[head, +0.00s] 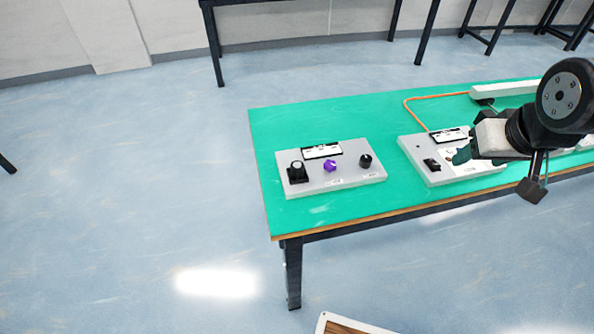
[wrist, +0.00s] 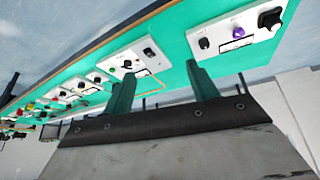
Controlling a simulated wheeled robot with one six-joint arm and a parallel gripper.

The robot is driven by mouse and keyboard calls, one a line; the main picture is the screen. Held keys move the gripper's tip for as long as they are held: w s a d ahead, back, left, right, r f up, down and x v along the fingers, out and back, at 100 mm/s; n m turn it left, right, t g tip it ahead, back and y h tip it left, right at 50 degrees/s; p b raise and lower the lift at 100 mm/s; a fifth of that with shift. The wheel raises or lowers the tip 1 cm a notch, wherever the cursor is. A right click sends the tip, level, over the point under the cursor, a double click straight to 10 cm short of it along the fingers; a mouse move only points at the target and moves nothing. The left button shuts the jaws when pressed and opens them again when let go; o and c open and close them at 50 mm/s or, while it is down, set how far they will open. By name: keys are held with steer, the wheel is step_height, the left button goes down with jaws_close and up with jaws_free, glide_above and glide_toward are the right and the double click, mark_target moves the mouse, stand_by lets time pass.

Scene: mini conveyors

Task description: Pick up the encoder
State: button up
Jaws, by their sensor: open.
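A grey panel (head: 312,184) on the green table carries a black square-based part with a round top (head: 298,172), a purple knob (head: 330,166) and a black knob (head: 365,161). I cannot tell by label which part is the encoder. The wrist view shows the same panel at upper right, with the black part (wrist: 270,19), purple knob (wrist: 238,32) and small black knob (wrist: 204,43). My gripper (head: 461,156) is open and empty, right of this panel and over a second panel. Its teal fingers (wrist: 161,90) are apart in the wrist view.
The second grey panel (head: 440,176) holds a black switch (head: 431,165) and is partly hidden by my arm. An orange cable (head: 407,108) runs behind it to a white power strip (head: 505,89). The green table (head: 300,120) is bare behind and left of the first panel.

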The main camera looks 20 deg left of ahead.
steer(key=w+a+f+n+t+y, duration=0.1)
steer(key=w+a+f+n, duration=0.1)
steer(key=w+a+f, duration=0.5)
steer(key=n+t+y, duration=0.2)
steer(key=n+y, duration=0.3)
steer(key=y, duration=0.3)
glide_toward(298, 166)
steer(key=x, duration=0.3)
steer(key=shift+w+d+f, duration=0.1)
steer(key=shift+w+d, duration=0.1)
steer(key=shift+d, duration=0.05)
steer(key=shift+t, duration=0.3)
steer(key=x, duration=0.7)
steer(key=shift+s+a+f, duration=0.15)
steer(key=shift+a, duration=0.3)
steer(key=c, duration=1.1)
